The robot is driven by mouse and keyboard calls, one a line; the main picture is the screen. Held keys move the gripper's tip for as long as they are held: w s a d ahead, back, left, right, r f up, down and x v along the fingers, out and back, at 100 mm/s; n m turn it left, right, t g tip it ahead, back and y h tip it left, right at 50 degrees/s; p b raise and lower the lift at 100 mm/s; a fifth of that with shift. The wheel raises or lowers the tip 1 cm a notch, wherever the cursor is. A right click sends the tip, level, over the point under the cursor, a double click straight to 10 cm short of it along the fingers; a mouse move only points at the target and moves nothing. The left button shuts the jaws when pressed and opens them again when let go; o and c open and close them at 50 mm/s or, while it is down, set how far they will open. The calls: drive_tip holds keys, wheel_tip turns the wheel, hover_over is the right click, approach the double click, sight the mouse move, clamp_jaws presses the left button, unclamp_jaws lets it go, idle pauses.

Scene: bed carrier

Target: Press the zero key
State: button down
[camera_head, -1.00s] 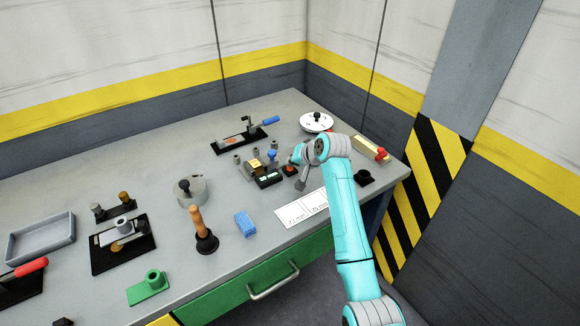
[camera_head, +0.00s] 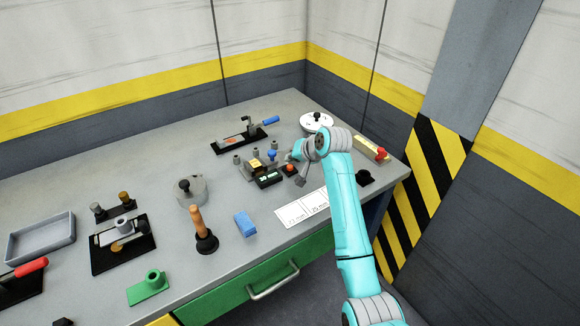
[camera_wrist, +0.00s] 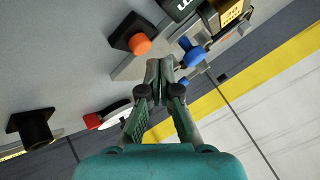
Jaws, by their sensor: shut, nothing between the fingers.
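No marking that reads as zero is legible on any key. An orange round button (camera_head: 290,168) on a black square base sits just right of a small black display box (camera_head: 268,179) on the bench. In the wrist view the orange button (camera_wrist: 138,45) is up and left of the fingertips, with the display box (camera_wrist: 186,6) at the top edge.
A blue knob (camera_wrist: 193,57) stands close to the fingertips, and a yellow block (camera_head: 254,164) is beside the display. A white dish (camera_head: 316,122) and a red-knobbed box (camera_head: 372,149) lie behind and right. A white labelled card (camera_head: 303,208) lies in front.

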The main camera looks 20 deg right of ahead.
sight(292, 167)
drive_tip(key=shift+r, duration=2.55)
